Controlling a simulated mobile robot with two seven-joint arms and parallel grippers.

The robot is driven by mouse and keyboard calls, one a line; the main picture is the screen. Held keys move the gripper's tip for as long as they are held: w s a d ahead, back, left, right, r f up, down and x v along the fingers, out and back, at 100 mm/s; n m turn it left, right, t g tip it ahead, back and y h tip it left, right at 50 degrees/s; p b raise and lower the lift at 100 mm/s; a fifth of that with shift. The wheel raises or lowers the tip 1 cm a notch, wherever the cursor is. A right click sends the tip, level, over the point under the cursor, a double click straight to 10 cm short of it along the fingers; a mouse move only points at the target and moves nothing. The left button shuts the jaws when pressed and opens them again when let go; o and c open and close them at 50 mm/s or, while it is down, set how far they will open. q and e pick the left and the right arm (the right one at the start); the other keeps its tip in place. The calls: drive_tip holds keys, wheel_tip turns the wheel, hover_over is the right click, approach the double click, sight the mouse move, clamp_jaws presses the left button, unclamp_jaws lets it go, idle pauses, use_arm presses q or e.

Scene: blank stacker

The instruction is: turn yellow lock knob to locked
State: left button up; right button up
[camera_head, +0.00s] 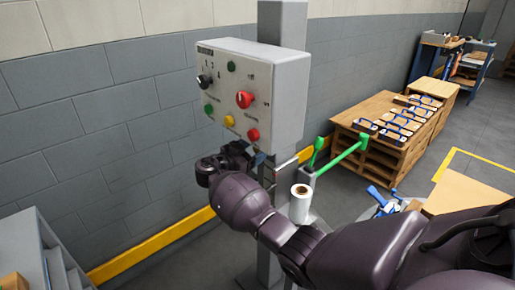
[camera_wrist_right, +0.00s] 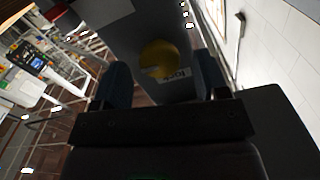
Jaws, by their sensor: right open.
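The yellow lock knob (camera_wrist_right: 158,58) is round and sits on a grey surface in the right wrist view, with a small white label under it. I cannot read its setting. My right gripper (camera_wrist_right: 161,75) is open, with one dark finger to each side of the knob in that view; I see no contact. In the head view my right gripper (camera_head: 226,163) is just below the grey control panel (camera_head: 281,90), by its post. A small yellow round piece (camera_head: 229,121) shows on the panel front; I cannot tell if it is the same knob. My left gripper is out of view.
The panel front carries a red knob (camera_head: 244,99), a black knob (camera_head: 204,81) and several coloured buttons. A white roll (camera_head: 300,203) and a green handle (camera_head: 341,160) are near my forearm. A grey block wall (camera_head: 90,110) stands behind the panel. Wooden pallets (camera_head: 378,140) are at right.

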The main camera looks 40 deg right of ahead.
drive_tip(key=shift+d, duration=0.95)
drive_tip(key=c, duration=0.9)
